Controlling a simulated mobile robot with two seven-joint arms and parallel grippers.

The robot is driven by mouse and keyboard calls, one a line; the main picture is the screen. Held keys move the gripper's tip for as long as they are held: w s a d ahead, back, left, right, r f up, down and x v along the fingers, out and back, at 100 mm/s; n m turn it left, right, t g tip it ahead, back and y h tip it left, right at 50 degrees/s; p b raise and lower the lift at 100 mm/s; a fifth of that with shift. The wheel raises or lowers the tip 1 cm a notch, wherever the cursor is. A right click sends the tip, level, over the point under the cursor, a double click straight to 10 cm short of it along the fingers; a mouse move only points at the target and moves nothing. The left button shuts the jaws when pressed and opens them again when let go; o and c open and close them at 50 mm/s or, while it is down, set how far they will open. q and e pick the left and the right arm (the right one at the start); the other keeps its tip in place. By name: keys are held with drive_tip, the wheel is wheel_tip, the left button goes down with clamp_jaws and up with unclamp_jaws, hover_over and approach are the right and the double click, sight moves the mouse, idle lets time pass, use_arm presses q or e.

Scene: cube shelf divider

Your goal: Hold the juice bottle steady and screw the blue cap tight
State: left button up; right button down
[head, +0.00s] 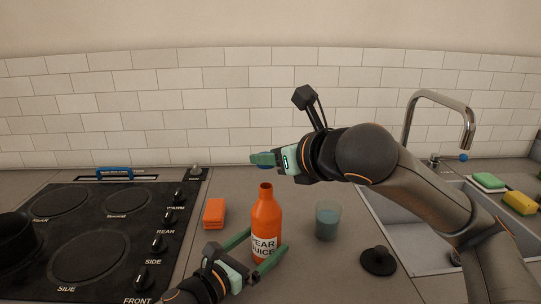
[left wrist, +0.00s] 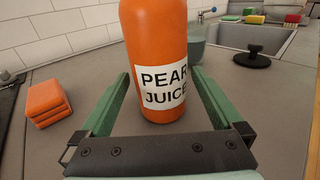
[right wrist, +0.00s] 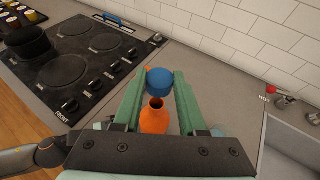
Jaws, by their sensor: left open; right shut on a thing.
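The orange juice bottle (head: 266,221), labelled PEAR JUICE, stands upright and uncapped on the grey counter. It fills the middle of the left wrist view (left wrist: 155,45), and its open neck shows in the right wrist view (right wrist: 155,104). My left gripper (head: 262,255) is open, with its green fingers on either side of the bottle's lower part; in the left wrist view there are gaps beside the bottle. My right gripper (head: 265,157) is shut on the blue cap (right wrist: 159,82) and holds it above the bottle's mouth, apart from it. In the head view the fingers mostly hide the cap.
A glass of bluish liquid (head: 328,219) stands right of the bottle, with a black sink plug (head: 378,261) nearby. Orange sponges (head: 214,213) lie to the left, beside the black stove (head: 90,235). The sink (head: 425,240) and tap (head: 436,95) are at the right.

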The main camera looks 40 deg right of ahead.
use_arm(q)
drive_tip(key=shift+x, duration=1.15)
drive_tip(key=shift+c, duration=0.2)
drive_tip(key=c, duration=1.2)
drive_tip(key=shift+f, duration=0.1)
drive_tip(key=shift+f, duration=0.2)
use_arm(e)
drive_tip(key=shift+f, duration=0.1)
use_arm(q)
drive_tip(key=o, duration=0.8)
drive_tip(key=shift+r, duration=0.15)
drive_tip(key=c, duration=1)
